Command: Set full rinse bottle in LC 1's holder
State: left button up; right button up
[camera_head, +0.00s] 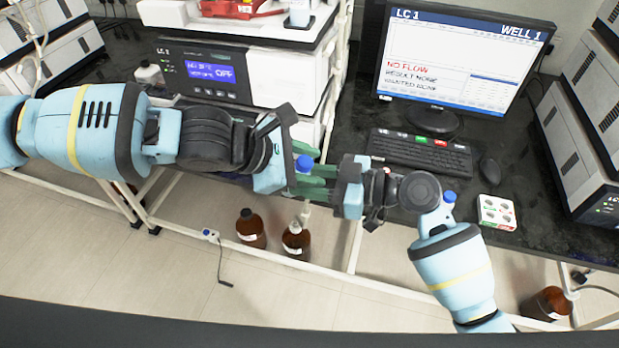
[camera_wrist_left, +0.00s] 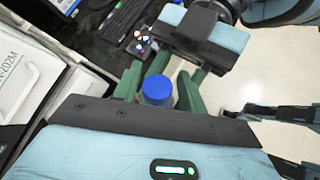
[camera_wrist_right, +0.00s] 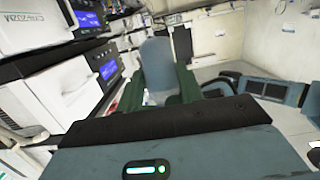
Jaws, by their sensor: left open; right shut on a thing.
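A bottle with a blue cap (camera_head: 304,163) is held upright between my two grippers, in front of the bench. Its body is mostly hidden by green fingers. My right gripper (camera_head: 330,178) is shut on it from the right. My left gripper (camera_head: 294,182) is open from the left, its fingers on either side of the bottle; the cap (camera_wrist_left: 157,90) shows between them in the left wrist view. The right wrist view shows a blurred grey shape between the right fingers (camera_wrist_right: 158,88). The LC 1 unit (camera_head: 205,78) stands behind, with a white tray (camera_head: 262,28) on top.
A red object (camera_head: 240,8) and a pale bottle (camera_head: 299,14) are on the tray. A monitor (camera_head: 460,60), keyboard (camera_head: 420,152) and mouse (camera_head: 490,171) occupy the bench to the right. Brown bottles (camera_head: 250,228) stand on the floor below. A white bench-frame rail (camera_head: 310,263) runs beneath my arms.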

pick_arm(q)
jog(key=shift+s+d+f, duration=0.1)
jog(key=shift+s+f, duration=0.15)
jog(key=shift+s, duration=0.1)
pick_arm(e)
jog(key=shift+w+d+r, duration=0.15)
jog(key=shift+w+r, duration=0.05)
jog(key=shift+w, duration=0.05)
pick_arm(q)
jog(key=shift+s+a+r, duration=0.1)
jog(key=shift+a+r, duration=0.15)
jog(key=shift+a, duration=0.1)
jog(key=shift+w+v, duration=0.15)
jog(key=shift+v, duration=1.7)
jog(key=shift+w+v, duration=0.2)
jog(key=shift+v, duration=1.6)
pick_arm(e)
jog(key=shift+s+f, duration=0.1)
jog(key=shift+s, duration=0.05)
jog(key=shift+c, duration=0.2)
pick_arm(q)
jog(key=shift+d+r, duration=0.1)
jog(key=shift+r, duration=0.1)
